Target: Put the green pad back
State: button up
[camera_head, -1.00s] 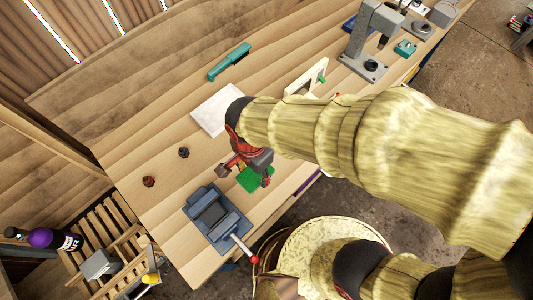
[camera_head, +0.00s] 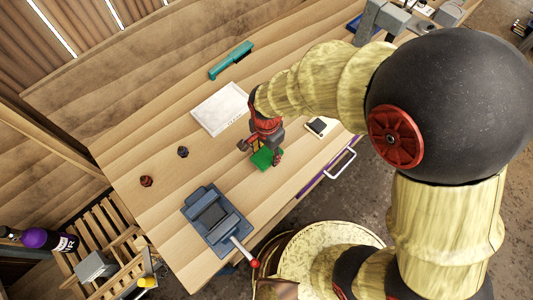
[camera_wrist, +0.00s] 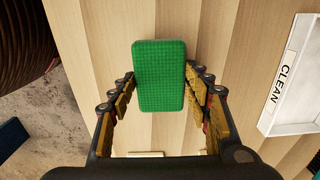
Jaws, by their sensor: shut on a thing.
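The green pad (camera_head: 262,158) is a flat rectangle with a textured face. My gripper (camera_head: 263,148) is shut on it, above the workbench. In the wrist view the pad (camera_wrist: 159,75) sits between the two fingers of my gripper (camera_wrist: 160,85), its far end sticking out past the tips. A white tray (camera_head: 220,108) lies on the bench just left of and behind my gripper. In the wrist view the tray (camera_wrist: 300,70) is at the right edge, with the word CLEAN on its rim. The pad's height above the bench is hard to tell.
A blue vise (camera_head: 215,222) with a red-tipped handle stands at the front left. A teal brush (camera_head: 231,61) lies at the back. Two small knobs (camera_head: 183,152) are on the left. A cream block with a dark top (camera_head: 321,127) sits right of my gripper. Bare bench lies between.

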aim_at(267, 154)
jog(key=shift+f, duration=0.4)
jog(key=shift+f, duration=0.15)
jog(key=o, duration=1.1)
notch_tip(267, 154, up, 12)
jog(key=p, duration=0.2)
jog(key=shift+r+p, duration=0.2)
jog(key=shift+p, duration=0.1)
jog(key=shift+r, duration=0.1)
